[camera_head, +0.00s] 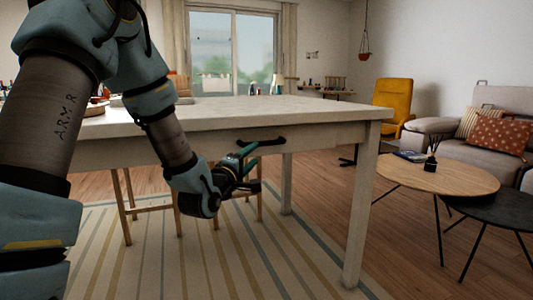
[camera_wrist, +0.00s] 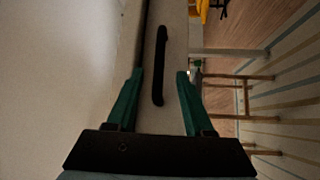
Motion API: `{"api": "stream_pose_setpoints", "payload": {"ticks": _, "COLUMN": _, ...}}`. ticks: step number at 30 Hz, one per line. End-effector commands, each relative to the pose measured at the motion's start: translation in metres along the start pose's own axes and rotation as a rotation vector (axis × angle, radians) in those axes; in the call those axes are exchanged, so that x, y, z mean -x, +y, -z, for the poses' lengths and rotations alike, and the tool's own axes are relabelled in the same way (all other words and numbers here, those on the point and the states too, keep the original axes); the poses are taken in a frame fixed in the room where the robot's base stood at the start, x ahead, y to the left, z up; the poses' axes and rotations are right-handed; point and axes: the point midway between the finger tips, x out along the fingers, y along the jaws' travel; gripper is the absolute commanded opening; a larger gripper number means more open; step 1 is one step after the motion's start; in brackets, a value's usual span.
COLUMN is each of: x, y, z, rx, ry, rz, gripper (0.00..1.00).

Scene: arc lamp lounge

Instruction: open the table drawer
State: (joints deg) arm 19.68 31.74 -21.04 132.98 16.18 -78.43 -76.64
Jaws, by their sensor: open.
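The table (camera_head: 320,112) is white and stands in front of me. Its drawer front (camera_head: 306,138) is in the apron under the top and looks closed. A dark bar handle (camera_head: 265,142) runs along the drawer front. In the wrist view the handle (camera_wrist: 160,65) stands between and ahead of the two green fingers. My gripper (camera_head: 250,158) is open and empty, just below and left of the handle in the head view. In the wrist view my gripper (camera_wrist: 157,85) straddles the handle's near end; I cannot tell whether it touches.
Table legs (camera_head: 361,205) and wooden chair legs (camera_head: 128,205) stand below the top. A striped rug (camera_head: 180,255) covers the floor. A round coffee table (camera_head: 440,177), a grey sofa (camera_head: 455,128) and a yellow chair (camera_head: 394,97) are at right.

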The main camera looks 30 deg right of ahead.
Motion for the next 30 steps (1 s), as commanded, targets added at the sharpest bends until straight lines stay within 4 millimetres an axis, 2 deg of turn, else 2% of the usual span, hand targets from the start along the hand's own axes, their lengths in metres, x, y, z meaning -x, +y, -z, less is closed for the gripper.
{"api": "stream_pose_setpoints", "payload": {"ticks": 15, "x": -0.086, "y": 0.0, "z": 0.001, "rx": -0.003, "ry": 0.001, "rz": 0.002, "gripper": 0.52}}
{"api": "stream_pose_setpoints", "payload": {"ticks": 21, "x": -0.1, "y": 0.0, "z": 0.001, "rx": -0.003, "ry": 0.001, "rz": 0.003, "gripper": 0.52}}
{"api": "stream_pose_setpoints", "payload": {"ticks": 30, "x": -0.101, "y": 0.0, "z": 0.001, "rx": -0.003, "ry": 0.001, "rz": 0.004, "gripper": 0.51}}
